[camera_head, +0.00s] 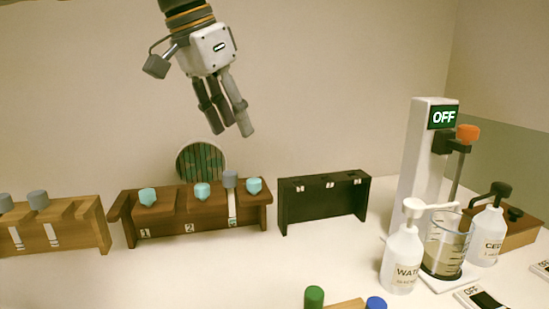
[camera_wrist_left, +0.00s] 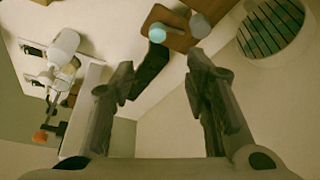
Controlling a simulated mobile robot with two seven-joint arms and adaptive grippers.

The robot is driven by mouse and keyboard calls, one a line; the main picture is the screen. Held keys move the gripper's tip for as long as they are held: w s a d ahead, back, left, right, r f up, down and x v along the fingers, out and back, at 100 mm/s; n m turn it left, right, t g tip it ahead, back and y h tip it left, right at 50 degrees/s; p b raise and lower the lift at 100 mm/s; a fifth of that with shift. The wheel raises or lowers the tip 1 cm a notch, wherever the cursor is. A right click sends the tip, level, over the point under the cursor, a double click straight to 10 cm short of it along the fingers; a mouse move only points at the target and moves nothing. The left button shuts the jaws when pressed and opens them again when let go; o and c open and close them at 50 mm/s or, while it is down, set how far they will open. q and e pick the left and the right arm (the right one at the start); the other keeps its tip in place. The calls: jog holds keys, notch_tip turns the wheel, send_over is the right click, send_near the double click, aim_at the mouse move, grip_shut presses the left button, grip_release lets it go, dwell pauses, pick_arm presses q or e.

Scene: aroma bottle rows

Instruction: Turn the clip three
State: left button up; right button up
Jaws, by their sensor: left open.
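The brown wooden rack (camera_head: 190,226) carries several teal knobs along its top, with the numbers 1 and 2 readable on its front. The rightmost teal knob (camera_head: 254,185) is at the rack's right end, beside a grey-topped piece (camera_head: 230,179) with a white strip below it. No number 3 is legible on this rack, so I cannot tell for sure which part is clip three. My left gripper (camera_head: 231,130) hangs above the rack, open and empty, touching nothing. In the left wrist view, a teal knob (camera_wrist_left: 157,34) shows beyond the spread fingers (camera_wrist_left: 162,78). My right gripper is out of view.
A black rack (camera_head: 325,205) stands right of the brown one; a lighter wooden rack (camera_head: 60,230) stands left. A green round vent (camera_head: 202,160) is behind. At right are an OFF-marked stand (camera_head: 425,150), pump bottles (camera_head: 402,258) and a beaker (camera_head: 444,245).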

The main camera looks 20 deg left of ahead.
aim_at(254, 180)
pick_arm(q)
jog(key=x, duration=1.1)
jog(key=shift+s+f, duration=0.3)
jog(key=shift+f, duration=0.05)
